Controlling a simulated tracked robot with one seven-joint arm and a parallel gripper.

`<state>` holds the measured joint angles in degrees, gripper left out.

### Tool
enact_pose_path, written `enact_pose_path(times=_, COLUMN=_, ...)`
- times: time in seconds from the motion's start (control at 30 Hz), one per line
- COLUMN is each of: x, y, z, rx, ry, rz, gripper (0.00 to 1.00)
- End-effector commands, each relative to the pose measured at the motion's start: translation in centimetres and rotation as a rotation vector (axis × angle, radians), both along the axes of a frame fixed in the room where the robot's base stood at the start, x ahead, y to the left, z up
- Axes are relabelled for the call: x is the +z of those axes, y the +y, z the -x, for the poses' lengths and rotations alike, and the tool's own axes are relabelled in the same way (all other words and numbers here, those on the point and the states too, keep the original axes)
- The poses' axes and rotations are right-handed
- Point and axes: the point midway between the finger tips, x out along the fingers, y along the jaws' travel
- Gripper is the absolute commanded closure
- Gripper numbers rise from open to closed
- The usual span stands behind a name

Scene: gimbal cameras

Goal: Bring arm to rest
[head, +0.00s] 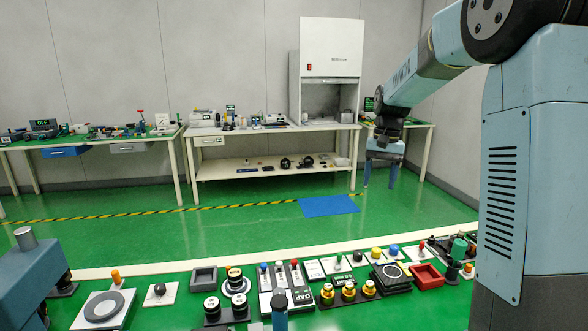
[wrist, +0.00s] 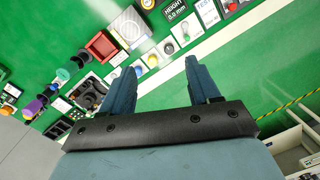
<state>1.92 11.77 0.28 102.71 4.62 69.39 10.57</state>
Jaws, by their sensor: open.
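My gripper (head: 379,176) hangs from my arm at the right of the head view. It points down over the green floor, in front of the right end of the back tables. In the wrist view my gripper (wrist: 160,84) shows two blue fingers spread apart with nothing between them. The gripper is open and empty, and touches nothing that I can see. My blue-grey arm reaches from the upper right of the head view down to the gripper.
A near green bench (head: 165,311) holds several knobs, buttons and a red tray (head: 426,276). A white table (head: 258,131) with a fume cabinet (head: 331,60) stands at the back. A blue mat (head: 328,205) lies on the floor. The floor between is clear.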

Motion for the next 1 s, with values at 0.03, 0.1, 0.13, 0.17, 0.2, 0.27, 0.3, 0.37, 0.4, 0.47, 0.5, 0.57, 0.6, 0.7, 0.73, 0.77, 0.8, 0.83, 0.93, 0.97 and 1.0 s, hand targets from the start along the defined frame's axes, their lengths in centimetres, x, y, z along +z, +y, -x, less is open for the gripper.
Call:
enact_pose_path(times=0.03, x=0.9, y=0.0, z=1.2, rx=0.008, ry=-0.02, rz=0.003, gripper=0.39)
enact_pose_path(times=0.1, x=1.9, y=0.1, z=2.6, rx=0.017, ry=-0.048, rz=0.008, gripper=0.39)
enact_pose_path(times=0.13, x=2.3, y=0.1, z=3.2, rx=0.021, ry=-0.058, rz=0.009, gripper=0.39)
enact_pose_path(times=0.17, x=2.7, y=0.1, z=3.9, rx=0.025, ry=-0.069, rz=0.012, gripper=0.39)
enact_pose_path(times=0.2, x=3.2, y=0.1, z=4.7, rx=0.032, ry=-0.084, rz=0.015, gripper=0.39)
enact_pose_path(times=0.27, x=3.8, y=0.1, z=6.0, rx=0.041, ry=-0.107, rz=0.019, gripper=0.39)
enact_pose_path(times=0.3, x=4.2, y=0.2, z=6.9, rx=0.047, ry=-0.121, rz=0.022, gripper=0.39)
enact_pose_path(times=0.37, x=4.8, y=0.2, z=8.2, rx=0.056, ry=-0.144, rz=0.027, gripper=0.39)
enact_pose_path(times=0.4, x=5.1, y=0.2, z=9.1, rx=0.062, ry=-0.159, rz=0.029, gripper=0.39)
enact_pose_path(times=0.47, x=5.6, y=0.2, z=10.4, rx=0.07, ry=-0.181, rz=0.033, gripper=0.39)
enact_pose_path(times=0.5, x=5.9, y=0.2, z=11.3, rx=0.076, ry=-0.195, rz=0.035, gripper=0.39)
enact_pose_path(times=0.57, x=6.3, y=0.2, z=12.6, rx=0.085, ry=-0.218, rz=0.04, gripper=0.39)
enact_pose_path(times=0.6, x=6.5, y=0.2, z=13.5, rx=0.091, ry=-0.232, rz=0.043, gripper=0.39)
enact_pose_path(times=0.7, x=6.9, y=0.2, z=15.7, rx=0.105, ry=-0.269, rz=0.051, gripper=0.39)
enact_pose_path(times=0.73, x=7.0, y=0.2, z=16.4, rx=0.109, ry=-0.28, rz=0.055, gripper=0.39)
enact_pose_path(times=0.77, x=7.1, y=0.2, z=17.0, rx=0.114, ry=-0.292, rz=0.057, gripper=0.39)
enact_pose_path(times=0.8, x=7.2, y=0.2, z=17.9, rx=0.121, ry=-0.305, rz=0.061, gripper=0.39)
enact_pose_path(times=0.83, x=7.2, y=0.2, z=18.5, rx=0.125, ry=-0.316, rz=0.063, gripper=0.39)
enact_pose_path(times=0.93, x=7.3, y=0.2, z=20.7, rx=0.139, ry=-0.353, rz=0.072, gripper=0.39)
enact_pose_path(times=0.97, x=7.3, y=0.2, z=21.3, rx=0.143, ry=-0.365, rz=0.075, gripper=0.39)
enact_pose_path(times=1.0, x=7.2, y=0.2, z=22.2, rx=0.148, ry=-0.379, rz=0.079, gripper=0.39)
